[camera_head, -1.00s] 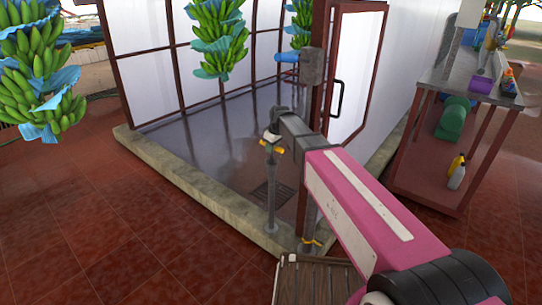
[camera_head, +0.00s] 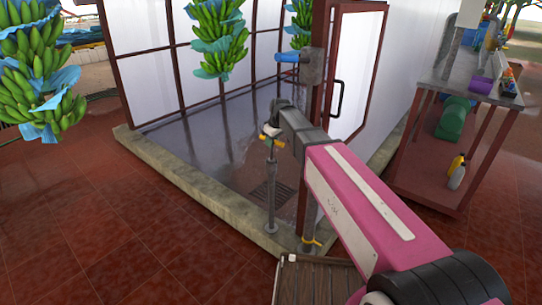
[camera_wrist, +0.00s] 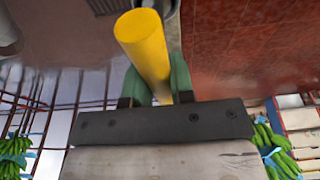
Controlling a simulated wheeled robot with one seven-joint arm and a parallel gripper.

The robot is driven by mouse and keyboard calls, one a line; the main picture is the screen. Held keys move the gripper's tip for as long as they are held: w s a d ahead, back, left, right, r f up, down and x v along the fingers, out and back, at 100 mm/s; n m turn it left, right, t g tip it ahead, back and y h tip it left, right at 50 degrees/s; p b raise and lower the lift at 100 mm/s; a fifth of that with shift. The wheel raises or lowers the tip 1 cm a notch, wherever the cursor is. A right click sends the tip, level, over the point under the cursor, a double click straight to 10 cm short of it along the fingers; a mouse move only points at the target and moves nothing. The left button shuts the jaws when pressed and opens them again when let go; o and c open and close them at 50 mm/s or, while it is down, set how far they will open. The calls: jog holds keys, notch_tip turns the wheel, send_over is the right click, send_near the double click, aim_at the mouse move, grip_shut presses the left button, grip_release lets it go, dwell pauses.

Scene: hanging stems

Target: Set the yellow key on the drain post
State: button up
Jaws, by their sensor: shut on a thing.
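My gripper (camera_head: 271,136) is above the drain post (camera_head: 271,205) in the head view. In the wrist view its green fingers (camera_wrist: 158,78) are shut on the yellow key (camera_wrist: 145,45), a thick yellow bar. In the head view the yellow key (camera_head: 281,142) shows only as small yellow ends beside the gripper, close to the top of the grey upright post. In the wrist view a grey round part, seemingly the post, shows partly behind the key's far end. I cannot tell whether key and post touch.
A floor grate (camera_head: 258,192) lies beside the post, inside a low concrete curb (camera_head: 190,178). A taller post with a blue handle (camera_head: 287,57) stands behind my gripper. Banana bunches (camera_head: 40,75) hang at left. A workbench (camera_head: 455,85) stands at right, and a wooden slatted surface (camera_head: 315,278) is in front.

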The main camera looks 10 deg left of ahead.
jog(key=shift+w+a+v, duration=0.1)
jog(key=shift+a+v, duration=0.05)
jog(key=shift+v, duration=0.55)
jog(key=shift+w+a+v, duration=0.1)
jog(key=shift+a+v, duration=0.05)
jog(key=shift+v, duration=0.55)
jog(key=shift+w+a+v, duration=0.1)
jog(key=shift+a+v, duration=0.05)
jog(key=shift+v, duration=0.55)
jog(key=shift+s+r, duration=0.1)
